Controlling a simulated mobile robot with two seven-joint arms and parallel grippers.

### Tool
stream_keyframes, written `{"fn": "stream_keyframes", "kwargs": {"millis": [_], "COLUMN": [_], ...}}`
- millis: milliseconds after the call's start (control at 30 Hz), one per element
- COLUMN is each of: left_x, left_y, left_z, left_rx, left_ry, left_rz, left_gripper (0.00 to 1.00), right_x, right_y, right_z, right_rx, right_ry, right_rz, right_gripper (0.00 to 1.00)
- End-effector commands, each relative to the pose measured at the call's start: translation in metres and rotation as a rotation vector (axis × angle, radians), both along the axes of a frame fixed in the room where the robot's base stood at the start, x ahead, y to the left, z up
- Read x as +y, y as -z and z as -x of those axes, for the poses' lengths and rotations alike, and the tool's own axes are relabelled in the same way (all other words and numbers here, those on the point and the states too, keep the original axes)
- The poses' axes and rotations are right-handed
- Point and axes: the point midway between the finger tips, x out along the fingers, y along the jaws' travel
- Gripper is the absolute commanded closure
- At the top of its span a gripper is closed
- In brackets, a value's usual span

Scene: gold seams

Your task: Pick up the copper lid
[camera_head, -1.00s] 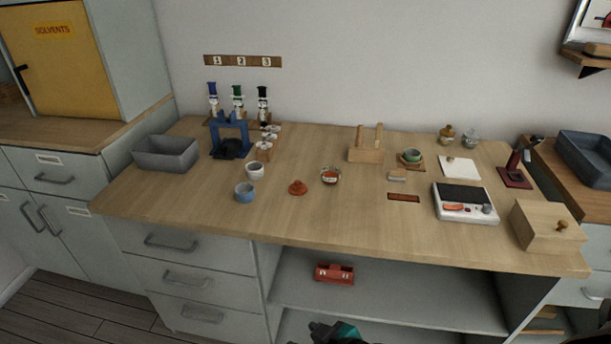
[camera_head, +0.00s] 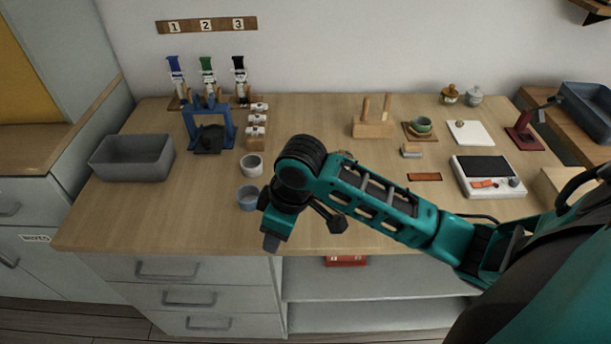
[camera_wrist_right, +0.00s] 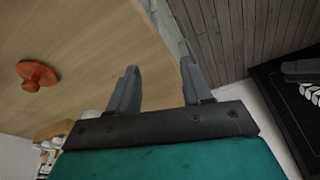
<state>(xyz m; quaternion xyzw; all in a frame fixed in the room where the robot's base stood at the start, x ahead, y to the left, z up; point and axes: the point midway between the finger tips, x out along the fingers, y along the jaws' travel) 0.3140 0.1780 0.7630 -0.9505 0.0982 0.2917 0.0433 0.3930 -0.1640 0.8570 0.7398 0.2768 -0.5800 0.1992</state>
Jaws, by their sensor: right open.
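The copper lid (camera_wrist_right: 37,76), a round orange-brown disc with a knob, lies on the wooden bench top at the left of the right wrist view. In the head view it is hidden behind my right arm. My right gripper (camera_wrist_right: 159,70) is open and empty, its two dark fingers apart. The lid is well to the left of the fingers in the wrist view, not between them. In the head view my teal right arm (camera_head: 390,215) reaches in from the right, over the front of the bench. My left gripper is not in view.
A white cup (camera_head: 251,165) and a blue cup (camera_head: 248,198) stand left of my right wrist. A grey bin (camera_head: 132,158), a blue stand (camera_head: 209,127), a wooden block with pegs (camera_head: 373,129) and a scale (camera_head: 488,176) stand around. The bench's front left is clear.

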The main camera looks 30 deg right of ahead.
Motion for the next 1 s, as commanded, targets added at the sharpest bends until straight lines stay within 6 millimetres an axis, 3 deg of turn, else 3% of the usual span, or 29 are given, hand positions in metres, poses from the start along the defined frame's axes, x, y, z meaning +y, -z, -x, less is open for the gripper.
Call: {"fn": "stream_keyframes", "kwargs": {"millis": [33,300,433,600,733,1000], "left_x": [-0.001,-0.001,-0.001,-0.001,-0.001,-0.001], "left_y": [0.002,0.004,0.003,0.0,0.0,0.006], "left_z": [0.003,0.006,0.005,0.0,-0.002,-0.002], "left_rx": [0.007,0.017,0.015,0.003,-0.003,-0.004], "left_ry": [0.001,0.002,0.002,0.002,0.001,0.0], "left_rz": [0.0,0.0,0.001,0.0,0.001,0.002], "left_gripper": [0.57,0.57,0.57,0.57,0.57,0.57], "right_x": [-0.011,-0.08,-0.111,-0.131,-0.135,-0.134], "right_y": [-0.009,-0.065,-0.096,-0.118,-0.111,-0.061], "right_z": [-0.015,-0.071,-0.086,-0.093,-0.094,-0.094], "right_rx": [0.007,0.111,0.149,0.174,0.183,0.183], "right_ry": [-0.012,-0.009,0.027,0.059,0.066,0.065], "right_rz": [0.03,0.148,0.171,0.175,0.174,0.174], "right_gripper": [0.51,0.51,0.51,0.51,0.51,0.51]}}
